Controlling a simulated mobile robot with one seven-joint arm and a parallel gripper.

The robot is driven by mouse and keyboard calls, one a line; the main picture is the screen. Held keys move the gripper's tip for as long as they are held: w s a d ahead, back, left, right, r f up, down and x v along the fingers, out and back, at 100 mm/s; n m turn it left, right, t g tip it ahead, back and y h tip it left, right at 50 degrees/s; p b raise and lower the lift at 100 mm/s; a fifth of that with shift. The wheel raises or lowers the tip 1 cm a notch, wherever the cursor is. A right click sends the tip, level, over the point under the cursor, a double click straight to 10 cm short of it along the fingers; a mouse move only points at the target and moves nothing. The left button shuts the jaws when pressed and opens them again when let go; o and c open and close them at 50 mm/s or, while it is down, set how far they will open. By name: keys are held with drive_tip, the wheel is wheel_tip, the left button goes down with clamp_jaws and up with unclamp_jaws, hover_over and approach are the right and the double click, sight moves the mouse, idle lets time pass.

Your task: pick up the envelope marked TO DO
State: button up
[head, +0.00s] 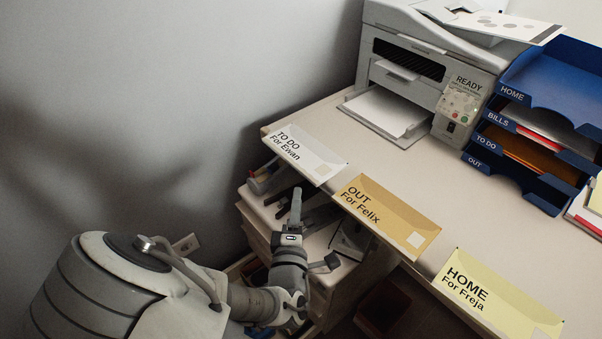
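The white envelope marked TO DO, For Ewan (325,164) lies flat at the left end of the desk, along its front edge, in the head view. Its near side appears to reach the edge or a little past it. My gripper (296,196) is below and in front of this envelope, pointing up towards the desk edge. It appears apart from the envelope. I see its fingers edge-on, so I cannot tell whether they are open or shut. Nothing shows held in them.
A tan OUT envelope (398,222) and a yellow HOME envelope (512,301) lie along the same edge. A printer (425,65) and a blue tray stack (555,80) stand behind on the desk (440,175). A cluttered drawer unit (252,217) sits below.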

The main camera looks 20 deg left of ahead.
sight(301, 172)
drive_tip(key=shift+b+x, duration=0.35)
drive_tip(key=shift+x, duration=4)
drive_tip(key=shift+f, duration=0.1)
drive_tip(key=shift+c, duration=0.3)
clamp_jaws()
wheel_tip(301, 172, up, 3)
drive_tip(key=shift+f+p, duration=0.1)
drive_tip(key=shift+p, duration=1.05)
drive_tip(key=shift+f, duration=0.15)
drive_tip(key=s+d+r+p, duration=0.2)
drive_tip(key=s, duration=0.4)
drive_tip(key=s+d+r+p, duration=0.2)
drive_tip(key=s+r+p, duration=0.1)
drive_tip(key=s, duration=0.4)
drive_tip(key=shift+s+d, duration=0.2)
